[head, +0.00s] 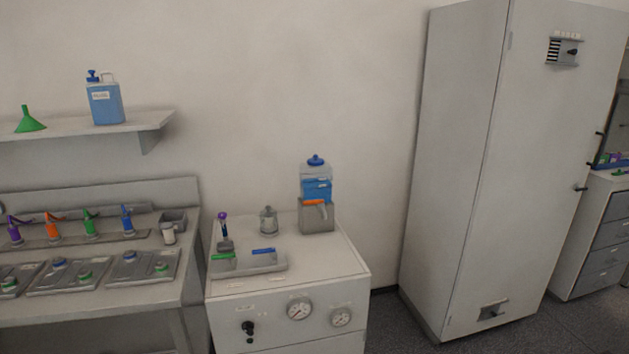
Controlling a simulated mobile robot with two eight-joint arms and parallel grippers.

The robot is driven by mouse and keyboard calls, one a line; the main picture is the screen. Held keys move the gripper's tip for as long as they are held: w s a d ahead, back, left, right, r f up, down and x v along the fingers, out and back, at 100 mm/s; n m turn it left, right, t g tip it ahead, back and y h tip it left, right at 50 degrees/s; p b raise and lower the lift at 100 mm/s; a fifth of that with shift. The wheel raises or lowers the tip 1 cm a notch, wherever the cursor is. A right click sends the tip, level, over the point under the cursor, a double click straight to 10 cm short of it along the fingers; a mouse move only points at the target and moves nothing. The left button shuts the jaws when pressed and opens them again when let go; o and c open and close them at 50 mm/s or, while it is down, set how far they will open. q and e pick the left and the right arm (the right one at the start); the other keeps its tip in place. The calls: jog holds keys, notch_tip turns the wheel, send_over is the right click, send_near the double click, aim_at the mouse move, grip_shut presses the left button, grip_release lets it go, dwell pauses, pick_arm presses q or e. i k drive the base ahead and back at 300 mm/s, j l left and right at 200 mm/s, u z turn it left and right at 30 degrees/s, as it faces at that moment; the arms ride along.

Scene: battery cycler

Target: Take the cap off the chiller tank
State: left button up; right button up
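The chiller tank (316,184) is a clear container with blue liquid, standing on a grey base (317,217) at the back right of a white cabinet's top. A blue cap (315,160) with a knob sits on top of the tank. An orange part shows low on the tank's front, with a pale spout-like piece by it. Neither of my grippers shows in the head view.
The white cabinet (300,262) also bears a small grey canister (268,220) and a tray (268,268) with green and blue items. A bench with clamps stands left, below a shelf (140,124) with a blue jug (106,103) and green funnel (29,121). A tall cabinet (462,150) stands right.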

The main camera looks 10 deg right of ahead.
aim_at(316, 160)
jog(key=i+l+u, duration=0.15)
jog(key=u, duration=0.55)
jog(key=i+l+u, duration=0.15)
jog(key=l, duration=0.15)
jog(key=i+l+u, duration=0.2)
jog(key=l, duration=0.15)
jog(key=i+l+u, duration=0.15)
jog(key=l, duration=0.2)
jog(key=i+l, duration=0.1)
jog(key=l, duration=0.4)
jog(key=i+l+u, duration=0.15)
jog(key=l, duration=0.4)
